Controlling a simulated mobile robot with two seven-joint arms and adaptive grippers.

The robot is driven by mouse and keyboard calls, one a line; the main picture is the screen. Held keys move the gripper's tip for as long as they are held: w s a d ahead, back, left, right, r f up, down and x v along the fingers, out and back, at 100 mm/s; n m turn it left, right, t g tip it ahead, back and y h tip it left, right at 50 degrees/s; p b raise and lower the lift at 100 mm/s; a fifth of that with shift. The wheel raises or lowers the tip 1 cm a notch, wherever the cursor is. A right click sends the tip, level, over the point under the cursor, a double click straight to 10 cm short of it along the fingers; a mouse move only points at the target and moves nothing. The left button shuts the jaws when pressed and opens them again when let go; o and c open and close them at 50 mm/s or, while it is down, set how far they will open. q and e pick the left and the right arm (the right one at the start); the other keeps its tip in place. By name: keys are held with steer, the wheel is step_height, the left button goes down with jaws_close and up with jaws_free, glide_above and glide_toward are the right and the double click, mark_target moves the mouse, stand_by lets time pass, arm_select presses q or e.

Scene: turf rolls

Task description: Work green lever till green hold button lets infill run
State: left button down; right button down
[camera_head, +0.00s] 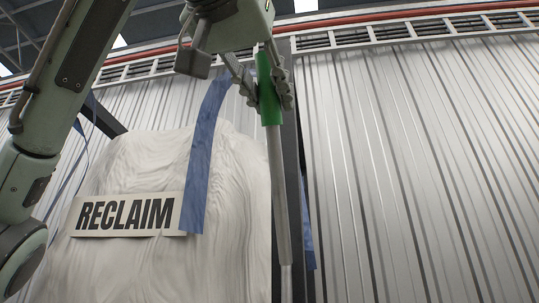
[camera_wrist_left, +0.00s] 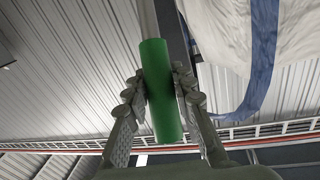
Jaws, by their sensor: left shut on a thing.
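The green lever is a grey rod (camera_head: 278,190) with a green grip (camera_head: 268,88) at its upper end, standing nearly upright in the head view. My left gripper (camera_head: 269,92) is shut on the green grip, with a finger on each side of it. In the left wrist view the green grip (camera_wrist_left: 161,90) lies between the two fingers of the left gripper (camera_wrist_left: 160,88). The green hold button is not visible in either view. My right gripper is not in view.
A large white bulk bag (camera_head: 150,165) with a RECLAIM sign (camera_head: 126,214) and blue straps (camera_head: 205,150) hangs left of the lever. A dark post (camera_head: 291,140) stands behind the lever. Corrugated metal wall (camera_head: 420,170) fills the right side.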

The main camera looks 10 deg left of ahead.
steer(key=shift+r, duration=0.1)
